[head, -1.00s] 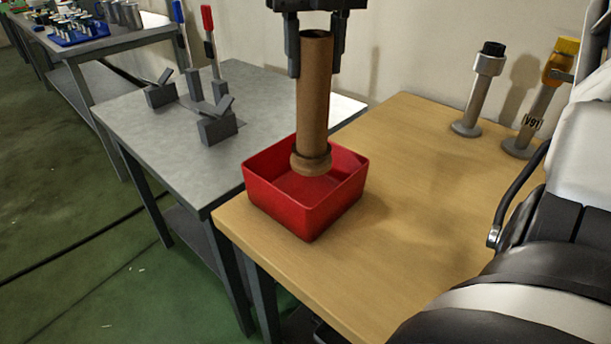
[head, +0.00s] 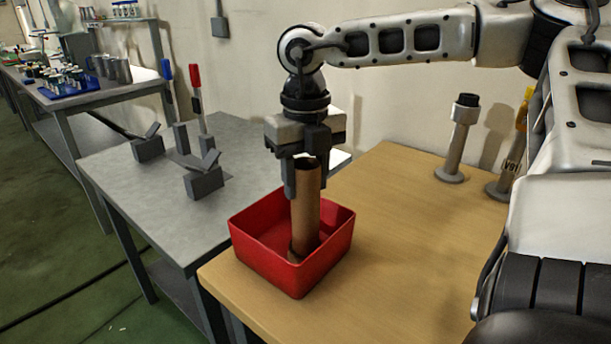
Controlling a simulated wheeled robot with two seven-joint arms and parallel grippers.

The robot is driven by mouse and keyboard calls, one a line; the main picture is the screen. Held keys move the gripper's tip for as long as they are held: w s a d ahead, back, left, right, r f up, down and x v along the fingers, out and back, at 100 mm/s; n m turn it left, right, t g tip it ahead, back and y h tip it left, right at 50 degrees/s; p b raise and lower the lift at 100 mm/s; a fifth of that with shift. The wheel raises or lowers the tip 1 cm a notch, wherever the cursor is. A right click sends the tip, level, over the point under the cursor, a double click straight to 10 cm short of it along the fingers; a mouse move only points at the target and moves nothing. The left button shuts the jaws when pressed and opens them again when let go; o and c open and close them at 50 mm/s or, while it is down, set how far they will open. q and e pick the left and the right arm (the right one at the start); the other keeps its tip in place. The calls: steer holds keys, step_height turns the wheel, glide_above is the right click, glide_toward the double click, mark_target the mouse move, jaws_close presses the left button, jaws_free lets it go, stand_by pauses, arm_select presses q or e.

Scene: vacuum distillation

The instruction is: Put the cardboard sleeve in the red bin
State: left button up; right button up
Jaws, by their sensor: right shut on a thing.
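My right gripper (head: 305,185) points straight down and is shut on the upper end of the sleeve, above the bin's rim. The bin's front wall partly hides the sleeve's foot, so I cannot tell whether it touches the floor of the bin. My left gripper is not in view.
The wooden table (head: 400,245) is clear right of the bin. A metal post with a black top (head: 458,140) and one with a yellow top (head: 507,165) stand at its back right. A grey table (head: 150,205) at left holds grey blocks and blue- and red-handled tools.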

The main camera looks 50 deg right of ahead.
steer(key=o, duration=0.9)
steer(key=shift+f, duration=0.15)
steer(key=o, duration=0.4)
step_height(320, 180, up, 12)
steer(key=shift+r+p, duration=0.25)
steer(key=shift+p, duration=0.1)
